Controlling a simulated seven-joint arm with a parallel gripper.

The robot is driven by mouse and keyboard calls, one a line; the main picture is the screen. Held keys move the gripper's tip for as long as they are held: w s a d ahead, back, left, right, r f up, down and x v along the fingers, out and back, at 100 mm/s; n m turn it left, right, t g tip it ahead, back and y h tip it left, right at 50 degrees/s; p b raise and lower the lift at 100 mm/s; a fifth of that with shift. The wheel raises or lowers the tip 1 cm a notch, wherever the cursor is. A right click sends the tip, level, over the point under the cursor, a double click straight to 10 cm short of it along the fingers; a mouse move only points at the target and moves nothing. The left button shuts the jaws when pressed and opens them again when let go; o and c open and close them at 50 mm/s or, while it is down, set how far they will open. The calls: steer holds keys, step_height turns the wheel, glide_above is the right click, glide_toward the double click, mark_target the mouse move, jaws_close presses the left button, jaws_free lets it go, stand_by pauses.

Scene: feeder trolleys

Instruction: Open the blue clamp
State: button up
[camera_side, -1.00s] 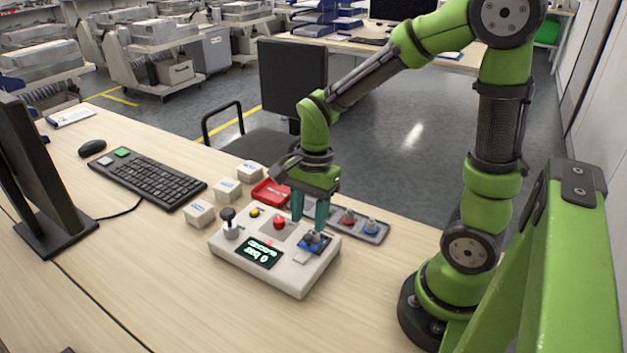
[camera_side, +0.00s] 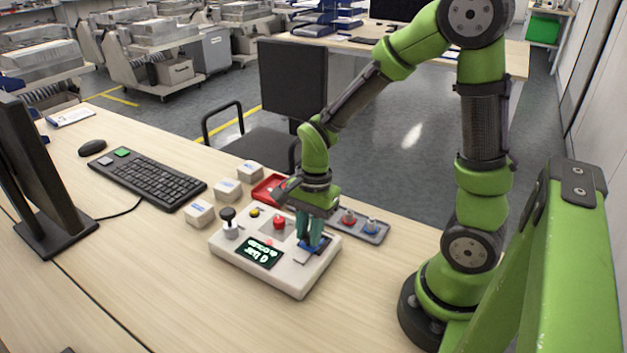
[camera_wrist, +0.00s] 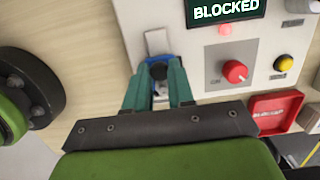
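The blue clamp (camera_side: 308,246) is a blue base with a dark knob on the right part of a pale control box (camera_side: 283,281). In the wrist view the clamp (camera_wrist: 158,66) sits between the two teal fingers of my gripper (camera_wrist: 158,78). My gripper (camera_side: 309,243) points down over it, with its fingers closed in on both sides of the knob. The fingers look shut on the knob, though the contact itself is partly hidden. A pale label plate (camera_wrist: 156,41) lies beside the clamp.
The box also bears a lit display (camera_wrist: 224,10) reading "BLOCKED", a red knob (camera_wrist: 234,71), a yellow button (camera_wrist: 283,63) and a black-topped lever (camera_side: 229,221).

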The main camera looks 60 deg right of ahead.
mark_target(306, 239)
steer(key=shift+a, duration=0.15)
stand_by(0.3)
steer(key=shift+a, duration=1.55)
steer(key=o, duration=0.7)
steer(key=shift+r, duration=0.1)
steer(key=shift+d+r, duration=0.35)
steer(key=shift+r, duration=0.8)
steer(key=shift+d+r, duration=0.3)
steer(key=shift+r, duration=0.85)
steer(key=shift+d+r, duration=0.35)
steer(key=shift+r, duration=0.8)
